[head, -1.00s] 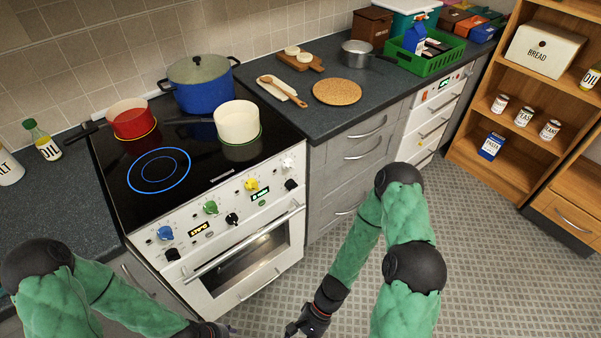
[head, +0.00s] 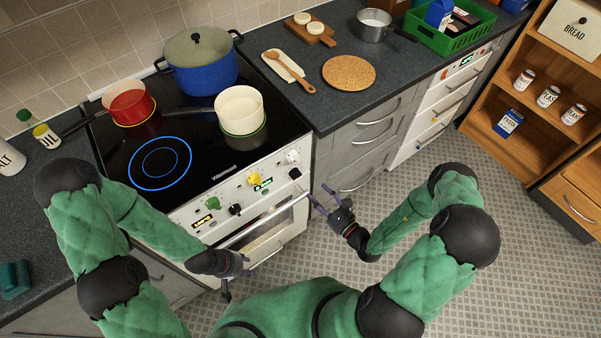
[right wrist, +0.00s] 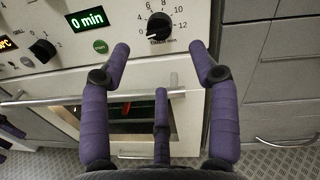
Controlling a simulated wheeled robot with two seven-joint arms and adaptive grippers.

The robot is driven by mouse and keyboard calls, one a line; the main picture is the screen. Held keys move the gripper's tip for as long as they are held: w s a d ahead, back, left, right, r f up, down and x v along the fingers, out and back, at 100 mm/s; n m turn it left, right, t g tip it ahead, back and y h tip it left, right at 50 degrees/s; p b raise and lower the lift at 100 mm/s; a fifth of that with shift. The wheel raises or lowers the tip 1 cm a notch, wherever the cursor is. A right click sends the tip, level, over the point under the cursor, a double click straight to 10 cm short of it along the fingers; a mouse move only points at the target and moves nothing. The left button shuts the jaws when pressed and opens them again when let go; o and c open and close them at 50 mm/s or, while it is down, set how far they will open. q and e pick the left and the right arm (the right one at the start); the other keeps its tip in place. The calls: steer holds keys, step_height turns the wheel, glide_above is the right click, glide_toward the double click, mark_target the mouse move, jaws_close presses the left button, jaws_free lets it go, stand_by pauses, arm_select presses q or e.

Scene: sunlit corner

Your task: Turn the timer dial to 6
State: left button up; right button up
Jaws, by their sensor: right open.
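The timer dial is a black knob (right wrist: 159,26) on the white oven panel, ringed by numbers up to 12. Its white mark points toward 0, and the green display (right wrist: 88,19) left of it reads 0 min. In the head view the dial (head: 295,174) is the black knob at the panel's right end. My right gripper (head: 319,196) is open and empty, in front of the oven's right edge, apart from the dial. In the right wrist view its spread fingers (right wrist: 160,58) lie below the dial. My left gripper (head: 236,284) hangs low before the oven door; its opening is unclear.
The oven door handle (right wrist: 70,99) runs below the panel, close to my right fingers in the picture. A blue pot (head: 202,70), a red pot (head: 128,106) and a cream pan (head: 239,104) stand on the hob. The floor (head: 335,255) is clear.

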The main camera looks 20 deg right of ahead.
mark_target(298, 177)
steer(key=b+x, duration=0.1)
steer(key=x, duration=0.9)
steer(key=shift+a+b, duration=0.1)
steer(key=shift+b, duration=0.3)
steer(key=c, duration=1.1)
